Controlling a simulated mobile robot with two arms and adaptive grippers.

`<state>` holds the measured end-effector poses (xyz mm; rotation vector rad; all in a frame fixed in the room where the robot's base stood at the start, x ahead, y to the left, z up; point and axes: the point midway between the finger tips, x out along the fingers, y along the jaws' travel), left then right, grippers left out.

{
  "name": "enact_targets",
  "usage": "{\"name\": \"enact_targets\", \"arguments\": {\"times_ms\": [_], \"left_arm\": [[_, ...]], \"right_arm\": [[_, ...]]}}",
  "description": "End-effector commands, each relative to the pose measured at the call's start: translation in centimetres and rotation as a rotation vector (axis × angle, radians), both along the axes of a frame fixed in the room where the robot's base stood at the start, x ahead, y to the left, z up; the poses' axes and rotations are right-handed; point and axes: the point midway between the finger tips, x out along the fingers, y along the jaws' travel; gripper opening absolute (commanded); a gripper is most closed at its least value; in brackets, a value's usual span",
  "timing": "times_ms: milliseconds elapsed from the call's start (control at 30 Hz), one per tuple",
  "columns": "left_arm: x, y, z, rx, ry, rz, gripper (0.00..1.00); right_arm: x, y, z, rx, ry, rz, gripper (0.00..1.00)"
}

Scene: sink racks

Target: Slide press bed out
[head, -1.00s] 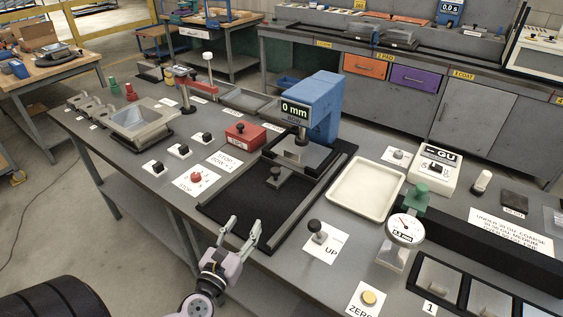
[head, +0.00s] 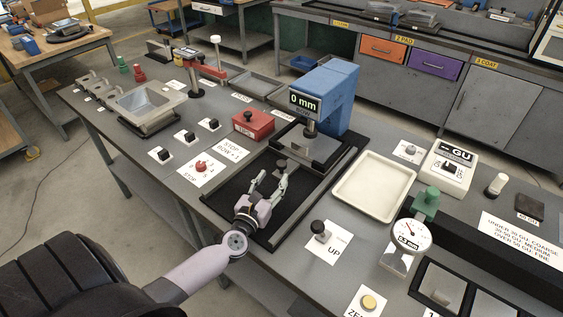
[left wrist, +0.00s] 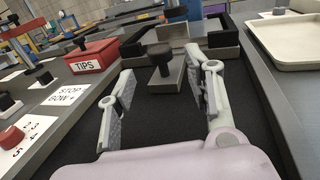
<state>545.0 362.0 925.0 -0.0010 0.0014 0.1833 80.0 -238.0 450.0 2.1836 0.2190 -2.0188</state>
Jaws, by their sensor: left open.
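The blue press (head: 325,98) stands at the back of its black base, its display reading 0 mm. The grey press bed (head: 309,142) lies under the press head. Its front handle, a dark knob on a grey block (left wrist: 163,68), shows in the left wrist view. My left gripper (head: 270,180) is open over the black base, pointing at the handle. In the left wrist view its two fingers (left wrist: 160,98) stand on either side of the knob's line, with the knob ahead of the tips and apart from them. My right gripper is not in view.
A red TIPS box (head: 253,123) stands left of the press. A cream tray (head: 374,187) lies right of it. An UP lever (head: 319,229) stands near the front edge, and a STOP knob (head: 201,165) is on the left. The black base (head: 228,190) is bare around the gripper.

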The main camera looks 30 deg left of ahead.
Motion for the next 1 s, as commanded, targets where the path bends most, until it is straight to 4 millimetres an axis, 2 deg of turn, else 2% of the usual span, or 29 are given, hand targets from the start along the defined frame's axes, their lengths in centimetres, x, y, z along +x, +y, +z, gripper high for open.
{"name": "enact_targets", "arguments": {"times_ms": [133,400,600,867,1000], "left_arm": [[2.9,0.6,0.1,0.002,-0.002,0.000,0.47],[6.4,1.2,0.0,0.001,0.000,0.000,0.47],[7.3,1.4,0.0,0.001,0.000,0.001,0.47],[7.3,1.4,0.0,0.001,0.000,0.001,0.47],[7.3,1.4,0.0,0.001,0.000,0.001,0.38]], "right_arm": [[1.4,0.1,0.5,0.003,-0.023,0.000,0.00],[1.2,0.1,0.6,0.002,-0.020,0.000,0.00],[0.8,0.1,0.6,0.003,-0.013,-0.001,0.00],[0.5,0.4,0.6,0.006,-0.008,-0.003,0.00],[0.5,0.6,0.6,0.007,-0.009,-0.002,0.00]]}}
